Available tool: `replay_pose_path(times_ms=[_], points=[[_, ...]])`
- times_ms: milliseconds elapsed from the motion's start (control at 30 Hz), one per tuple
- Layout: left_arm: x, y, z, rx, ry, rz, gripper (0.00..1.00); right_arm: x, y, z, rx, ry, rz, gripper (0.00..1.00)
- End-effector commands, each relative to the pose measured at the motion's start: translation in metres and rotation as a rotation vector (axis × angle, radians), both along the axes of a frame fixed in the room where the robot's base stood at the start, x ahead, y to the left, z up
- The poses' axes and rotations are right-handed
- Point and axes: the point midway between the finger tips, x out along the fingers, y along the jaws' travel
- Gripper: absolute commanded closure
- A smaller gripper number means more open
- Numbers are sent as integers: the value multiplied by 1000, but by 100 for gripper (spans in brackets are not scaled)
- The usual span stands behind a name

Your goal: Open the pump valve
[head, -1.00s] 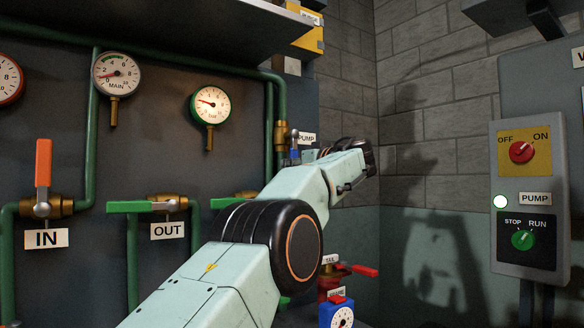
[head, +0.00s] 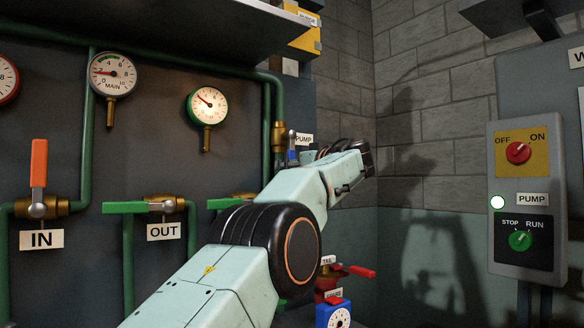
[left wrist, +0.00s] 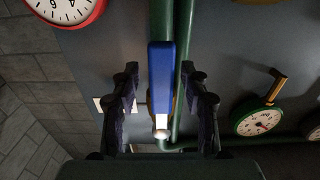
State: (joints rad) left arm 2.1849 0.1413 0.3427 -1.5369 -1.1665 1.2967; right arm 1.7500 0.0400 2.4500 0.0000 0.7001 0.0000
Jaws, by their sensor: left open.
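The pump valve is a brass body (head: 279,137) on a green pipe, beside a PUMP label (head: 304,139). Its blue handle (head: 292,156) hangs down along the pipe, partly hidden by my arm. In the left wrist view the blue handle (left wrist: 161,75) lies along the green pipe, with a pale part and a round knob at its lower end. My left gripper (left wrist: 160,78) is open, one dark finger on each side of the handle, with gaps between. In the head view my left arm covers the lower middle and its fingers cannot be made out. My right gripper is not in view.
The IN valve (head: 38,180) has an upright orange handle; the OUT valve (head: 140,207) has a level green one. Gauges (head: 113,74) hang above. A PUMP switch box (head: 526,205) with a white lamp stands right. Red and blue fittings (head: 335,312) sit below my arm.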

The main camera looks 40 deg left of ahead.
Motion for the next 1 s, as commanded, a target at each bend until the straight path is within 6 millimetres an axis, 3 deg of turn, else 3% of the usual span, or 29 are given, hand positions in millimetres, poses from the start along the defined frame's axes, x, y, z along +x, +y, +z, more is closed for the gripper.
replay_pose_path(times_ms=[333,667,1000], points=[[-1,-5,1,0,2,-1,55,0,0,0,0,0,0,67],[-9,-29,1,2,2,-1,55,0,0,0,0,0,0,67],[-24,-85,2,3,1,-3,55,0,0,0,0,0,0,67]])
